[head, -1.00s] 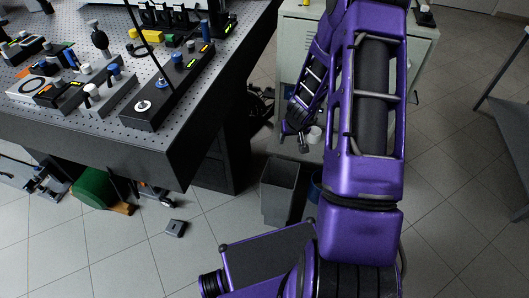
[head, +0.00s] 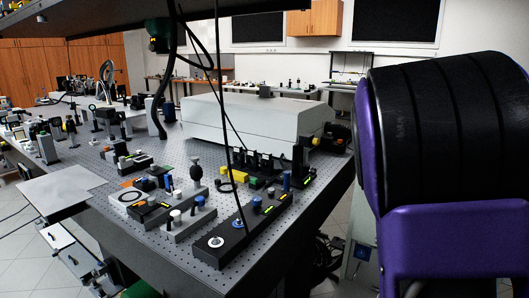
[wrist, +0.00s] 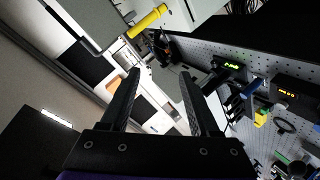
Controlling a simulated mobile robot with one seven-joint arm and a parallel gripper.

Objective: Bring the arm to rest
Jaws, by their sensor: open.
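My gripper (wrist: 160,76) shows in the wrist view with its two dark fingers apart. Nothing is between them, and they touch nothing that I can see. Behind the fingers the room appears strongly tilted. In the head view a purple and black part of my arm (head: 445,150) fills the right side, close to the camera. The gripper itself is outside the head view.
A perforated optical table (head: 150,212) spreads across the left and middle, crowded with optics and a long white housing (head: 250,122). An overhead shelf (head: 100,18) crosses above it. The table also shows in the wrist view (wrist: 240,62).

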